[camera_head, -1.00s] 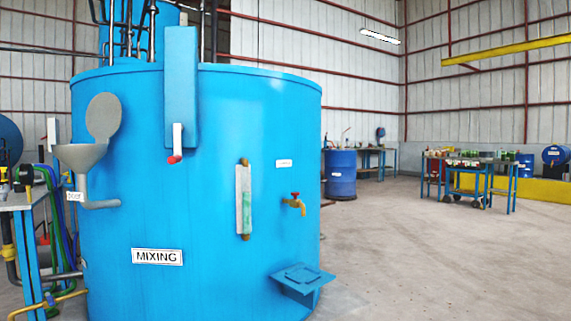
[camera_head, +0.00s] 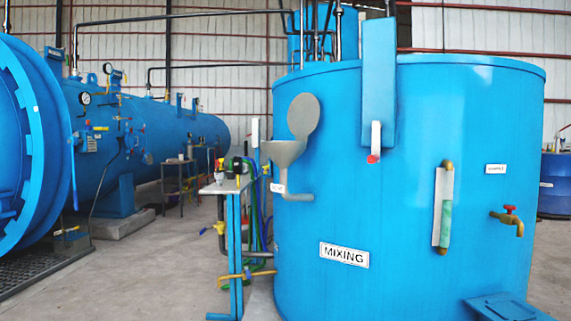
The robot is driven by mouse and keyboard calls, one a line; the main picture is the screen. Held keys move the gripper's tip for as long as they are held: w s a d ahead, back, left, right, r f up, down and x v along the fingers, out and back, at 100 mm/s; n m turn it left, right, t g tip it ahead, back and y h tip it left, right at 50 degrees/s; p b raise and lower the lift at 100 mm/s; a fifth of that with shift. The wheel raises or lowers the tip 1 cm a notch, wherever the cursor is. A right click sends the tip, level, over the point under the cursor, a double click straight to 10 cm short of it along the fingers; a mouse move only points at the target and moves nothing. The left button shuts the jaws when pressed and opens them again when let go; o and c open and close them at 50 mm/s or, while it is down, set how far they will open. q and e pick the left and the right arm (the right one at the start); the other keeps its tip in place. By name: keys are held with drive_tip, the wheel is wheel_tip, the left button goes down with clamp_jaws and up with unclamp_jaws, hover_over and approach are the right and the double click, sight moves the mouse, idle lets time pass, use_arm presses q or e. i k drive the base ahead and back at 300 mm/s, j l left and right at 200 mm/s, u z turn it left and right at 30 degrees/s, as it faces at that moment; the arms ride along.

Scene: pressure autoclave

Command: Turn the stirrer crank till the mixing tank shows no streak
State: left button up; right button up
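The blue mixing tank (camera_head: 400,240) with its MIXING label (camera_head: 344,254) fills the right half of the head view. The stirrer crank (camera_head: 375,142), a pale arm with a red knob at its lower end, hangs down at the foot of a tall blue box (camera_head: 378,85) on the tank wall. The sight glass (camera_head: 443,207) is right of the crank, on a pale plate, and shows green in its lower part. Whether it holds streaks is too small to tell. Neither of my grippers is in view.
A grey funnel with a round lid (camera_head: 284,152) juts from the tank's left side. A small table (camera_head: 233,188) with bottles stands beside it. A brass tap (camera_head: 509,220) and blue step (camera_head: 505,307) are at right.

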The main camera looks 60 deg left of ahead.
sight(377, 126)
drive_tip(key=l+u, duration=0.1)
drive_tip(key=u, duration=0.35)
drive_tip(key=k+u, duration=0.15)
drive_tip(key=u, duration=0.35)
drive_tip(key=k+u, duration=0.1)
drive_tip(key=u, duration=0.35)
drive_tip(key=k+l, duration=0.05)
